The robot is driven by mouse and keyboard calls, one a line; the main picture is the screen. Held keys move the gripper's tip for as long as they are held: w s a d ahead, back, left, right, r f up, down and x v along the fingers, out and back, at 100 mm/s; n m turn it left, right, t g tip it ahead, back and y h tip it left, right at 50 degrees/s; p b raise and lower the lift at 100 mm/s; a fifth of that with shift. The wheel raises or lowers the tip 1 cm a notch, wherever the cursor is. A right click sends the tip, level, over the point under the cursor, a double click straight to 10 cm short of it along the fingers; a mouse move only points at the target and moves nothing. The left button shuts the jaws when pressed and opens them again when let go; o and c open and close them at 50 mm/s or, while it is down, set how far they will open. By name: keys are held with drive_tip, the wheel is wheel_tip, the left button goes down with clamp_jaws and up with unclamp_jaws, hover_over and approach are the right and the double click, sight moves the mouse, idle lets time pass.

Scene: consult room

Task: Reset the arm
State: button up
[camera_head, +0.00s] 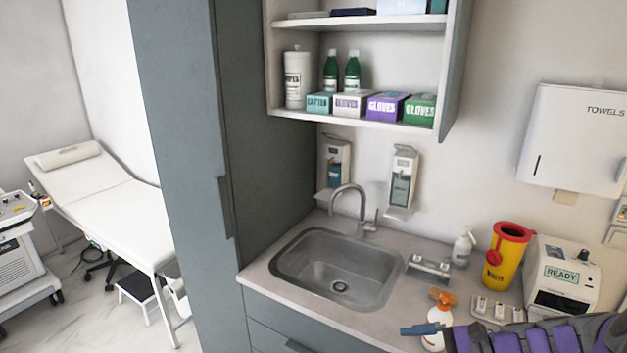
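My arm, dark grey with purple parts, reaches in from the lower right corner over the front of the counter. My gripper (422,329) is at its left end, a narrow blue-grey tip pointing left. It overlaps a white spray bottle with an orange head (441,300) in the picture; I cannot tell whether they touch. The lower part of the arm is cut off by the picture edge. I cannot see whether the fingers are apart or closed, and no held thing is clearly visible.
The counter (268,284) holds a steel sink (310,262), a yellow sharps bin (506,258), a white device reading READY (562,274) and a small pump bottle (463,248). Above are an open shelf (385,123) and a towel dispenser (575,140). An exam couch (110,205) stands left, beyond a tall grey cabinet (185,160).

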drive_tip(key=s+a+r+n+g+h, duration=0.1)
drive_tip(key=s+a+n+g+h, duration=0.2)
drive_tip(key=s+a+n+h, duration=0.45)
drive_tip(key=s+a+r+n+g+h, duration=0.25)
drive_tip(key=s+a+n, duration=0.2)
drive_tip(key=s, duration=0.65)
drive_tip(key=s+d+n+h, duration=0.3)
drive_tip(key=s+d, duration=0.1)
drive_tip(key=s, duration=0.3)
drive_tip(key=shift+s+d+f+n+t+h, duration=0.15)
drive_tip(key=shift+s+f+n+t+h, duration=0.15)
drive_tip(key=shift+s+t+h, duration=0.1)
